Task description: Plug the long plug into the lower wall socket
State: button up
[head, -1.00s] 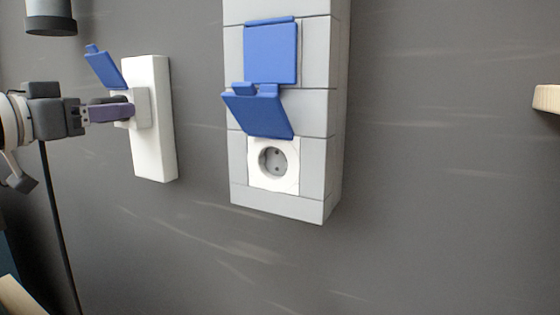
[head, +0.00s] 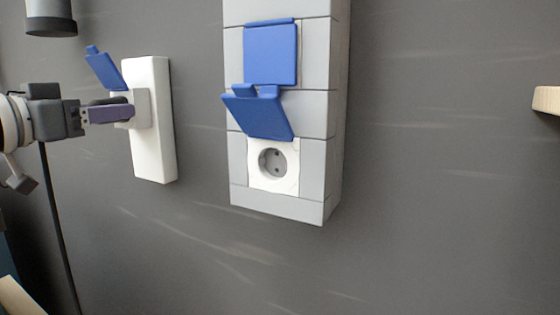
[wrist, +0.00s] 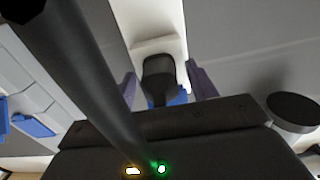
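A dark plug (wrist: 159,76) sits between my gripper's two purple fingers in the wrist view, at a white wall box (head: 151,125). My gripper (wrist: 166,88) is open around it, with a narrow gap showing on each side. In the head view, my gripper (head: 112,113) is at the left, its fingers up to the box's grey socket face (head: 141,108). The plug is mostly hidden there. The lower wall socket (head: 273,162) is round and empty, in a white plate on the grey column, under a raised blue lid (head: 258,114).
The upper blue lid (head: 270,54) on the column (head: 315,212) is closed. Another blue lid (head: 103,69) stands raised above the white box. A black cable (head: 60,230) hangs below my gripper. A wooden edge (head: 547,99) juts in at right. The wall below the column is clear.

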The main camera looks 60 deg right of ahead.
grip_shut()
jog(key=shift+a, duration=0.1)
jog(key=shift+a, duration=0.1)
jog(key=shift+s+a+p, duration=0.1)
jog(key=shift+a+p, duration=0.3)
jog(key=shift+a, duration=2.4)
